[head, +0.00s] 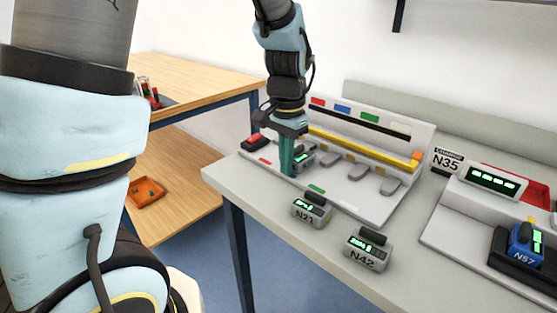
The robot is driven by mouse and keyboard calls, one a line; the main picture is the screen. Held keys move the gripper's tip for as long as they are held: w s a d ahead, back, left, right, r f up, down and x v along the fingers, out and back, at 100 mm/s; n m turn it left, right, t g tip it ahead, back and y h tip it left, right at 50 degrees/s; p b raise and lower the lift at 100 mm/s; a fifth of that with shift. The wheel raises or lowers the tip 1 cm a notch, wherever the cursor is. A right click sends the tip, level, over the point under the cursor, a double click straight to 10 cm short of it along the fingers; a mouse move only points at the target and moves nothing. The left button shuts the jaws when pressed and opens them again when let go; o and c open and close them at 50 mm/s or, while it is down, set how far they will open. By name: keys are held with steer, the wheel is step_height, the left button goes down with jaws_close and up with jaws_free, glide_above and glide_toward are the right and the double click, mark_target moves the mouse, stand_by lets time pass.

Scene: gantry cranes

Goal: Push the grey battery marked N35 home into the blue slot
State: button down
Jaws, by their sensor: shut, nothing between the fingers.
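The charging rack (345,195) stands on the table with red, blue, green and white marks along its back panel. The blue mark (343,109) is second from the left. A grey battery (302,158) with a green display sits in the rack, partly hidden by my gripper; its marking cannot be read, nor how deep it sits. My gripper (287,172) points down with teal fingers shut and empty, just in front of and left of this battery; whether it touches cannot be told. A sign reading N35 (446,161) stands by the right-hand device.
Grey batteries N21 (311,209) and N42 (368,250) lie on the table in front of the rack. A red-topped battery (256,143) is at the rack's left end. A blue battery N57 (525,245) sits in the right device (462,222). A wooden shelf (195,82) stands left.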

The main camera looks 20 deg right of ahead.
mark_target(306, 152)
steer(key=shift+w+d, duration=0.1)
steer(key=shift+d, duration=0.1)
steer(key=w+d, duration=0.1)
steer(key=d, duration=0.1)
steer(key=w+d+p, duration=0.1)
steer(key=d, duration=0.1)
steer(key=w+d+p, duration=0.1)
steer(key=d, duration=0.1)
steer(key=shift+w, duration=0.15)
stand_by(0.3)
